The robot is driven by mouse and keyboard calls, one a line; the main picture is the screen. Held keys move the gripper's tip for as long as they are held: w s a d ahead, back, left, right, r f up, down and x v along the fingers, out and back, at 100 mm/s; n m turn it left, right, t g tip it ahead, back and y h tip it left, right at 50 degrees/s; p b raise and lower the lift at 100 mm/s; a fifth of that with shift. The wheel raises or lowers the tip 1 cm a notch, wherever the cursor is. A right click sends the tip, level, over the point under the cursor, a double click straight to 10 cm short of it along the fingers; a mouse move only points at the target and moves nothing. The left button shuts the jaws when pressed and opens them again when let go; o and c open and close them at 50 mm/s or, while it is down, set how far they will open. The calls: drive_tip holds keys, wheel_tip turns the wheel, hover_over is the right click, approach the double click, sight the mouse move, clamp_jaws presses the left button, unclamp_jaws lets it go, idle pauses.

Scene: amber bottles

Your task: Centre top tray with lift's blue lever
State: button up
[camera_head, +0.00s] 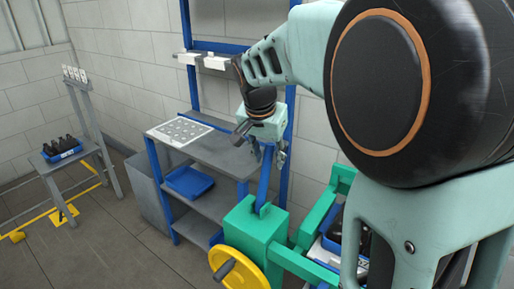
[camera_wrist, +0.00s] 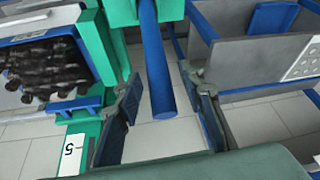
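The lift's blue lever (camera_head: 264,184) rises from the green lift housing (camera_head: 248,228). It also shows in the wrist view (camera_wrist: 157,65), with its free end pointing toward the camera. My gripper (camera_head: 268,160) is at the lever's upper end. In the wrist view its fingers (camera_wrist: 168,92) are open, one on each side of the lever, with gaps showing on both sides. The top tray (camera_wrist: 93,62), blue-rimmed with dark bottles in it, sits on the lift at the left of the wrist view. In the head view, my arm hides most of this tray (camera_head: 328,243).
A yellow handwheel (camera_head: 232,272) is on the front of the green lift. A grey shelf rack (camera_head: 215,153) stands behind, holding a white holed plate (camera_head: 180,131) and a blue tray (camera_head: 189,182). A small stand (camera_head: 62,155) with bottles is far left.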

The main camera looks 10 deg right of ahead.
clamp_jaws()
